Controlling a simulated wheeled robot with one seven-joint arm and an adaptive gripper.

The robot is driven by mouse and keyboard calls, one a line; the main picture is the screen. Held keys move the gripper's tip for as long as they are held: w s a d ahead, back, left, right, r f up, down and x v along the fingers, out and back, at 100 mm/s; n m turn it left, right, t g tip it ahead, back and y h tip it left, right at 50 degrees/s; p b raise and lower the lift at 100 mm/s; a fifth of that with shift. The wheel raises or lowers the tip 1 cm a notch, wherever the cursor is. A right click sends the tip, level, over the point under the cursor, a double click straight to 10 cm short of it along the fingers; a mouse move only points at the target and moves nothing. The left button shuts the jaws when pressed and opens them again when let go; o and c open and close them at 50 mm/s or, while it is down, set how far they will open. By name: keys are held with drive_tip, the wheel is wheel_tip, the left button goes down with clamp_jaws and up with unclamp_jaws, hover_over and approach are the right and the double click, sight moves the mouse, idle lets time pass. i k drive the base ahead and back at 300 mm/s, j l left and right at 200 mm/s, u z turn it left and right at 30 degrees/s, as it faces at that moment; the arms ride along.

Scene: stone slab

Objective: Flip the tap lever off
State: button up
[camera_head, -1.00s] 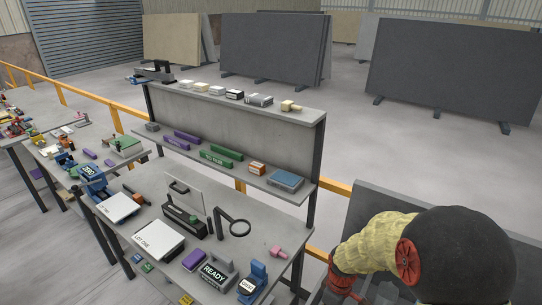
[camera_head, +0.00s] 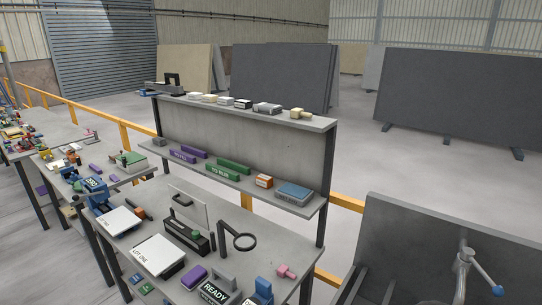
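A chrome tap (camera_head: 464,262) stands at the lower right, in front of a grey slab-like surface (camera_head: 415,235). A thin lever or handle with a blue rounded end (camera_head: 497,290) reaches from the tap toward the lower right. The lower part of the tap is cut off by the bottom edge of the picture. I cannot tell whether water runs. My gripper is not in view.
A grey workbench with a raised shelf (camera_head: 247,132) stands left of the tap. It holds white trays, a ring on a stand (camera_head: 238,240), a pink piece (camera_head: 286,271) and small boxes. Dark stone slabs (camera_head: 460,100) stand behind on open floor.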

sight(466, 253)
drive_tip(key=k+z, duration=0.1)
drive_tip(key=z, duration=0.3)
drive_tip(key=l+z, duration=0.1)
drive_tip(key=z, duration=0.3)
drive_tip(key=k+l+z, duration=0.1)
drive_tip(key=z, duration=0.3)
